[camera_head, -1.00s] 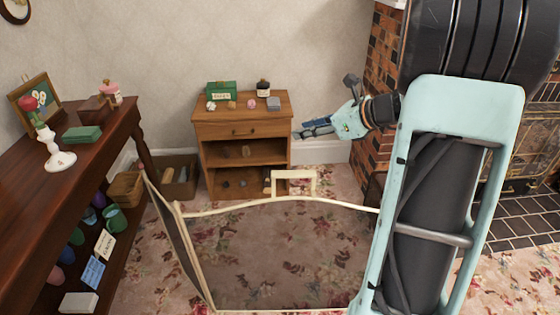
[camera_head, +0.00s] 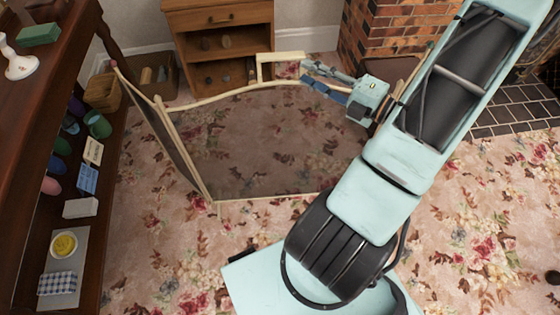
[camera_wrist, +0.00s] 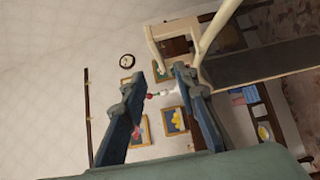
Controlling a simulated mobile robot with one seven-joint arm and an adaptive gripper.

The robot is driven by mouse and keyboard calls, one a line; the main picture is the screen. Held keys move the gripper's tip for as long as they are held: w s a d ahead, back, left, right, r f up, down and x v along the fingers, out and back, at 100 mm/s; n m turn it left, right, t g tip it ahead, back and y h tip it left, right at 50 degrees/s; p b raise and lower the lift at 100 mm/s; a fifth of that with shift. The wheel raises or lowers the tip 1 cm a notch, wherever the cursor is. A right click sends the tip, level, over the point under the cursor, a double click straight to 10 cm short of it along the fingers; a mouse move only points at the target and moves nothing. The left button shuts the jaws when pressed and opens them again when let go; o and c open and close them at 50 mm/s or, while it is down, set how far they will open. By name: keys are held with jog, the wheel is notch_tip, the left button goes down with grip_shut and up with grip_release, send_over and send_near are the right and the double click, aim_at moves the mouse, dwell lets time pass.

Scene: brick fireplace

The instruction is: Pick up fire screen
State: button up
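The fire screen (camera_head: 260,140) stands on the floral carpet, with a cream frame, dark see-through mesh and a side panel angled at the left. Its squared cream handle (camera_head: 280,56) rises from the top edge. My gripper (camera_head: 306,74) is open and empty, just right of the handle and close to it, with its fingers pointing left. In the wrist view, my open fingers (camera_wrist: 157,82) have only the distant wall and pictures between them. The handle (camera_wrist: 152,42) shows just beyond the right fingertip, not between the fingers. The screen's right edge is partly behind my arm.
A wooden cabinet (camera_head: 220,18) stands behind the screen. A dark wood shelf unit (camera_head: 45,110) with several small items stands at the left. The brick fireplace (camera_head: 385,30) is at the upper right. Carpet in front of the screen is open at the left.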

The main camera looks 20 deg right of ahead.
aim_at(284, 60)
jog(key=b+x, duration=0.1)
jog(key=x, duration=0.3)
jog(key=b+x, duration=0.1)
jog(key=x, duration=0.4)
jog(key=shift+w+d, duration=0.15)
jog(key=shift+w, duration=0.15)
jog(key=shift+c, duration=0.3)
grip_shut()
jog(key=shift+r, duration=0.2)
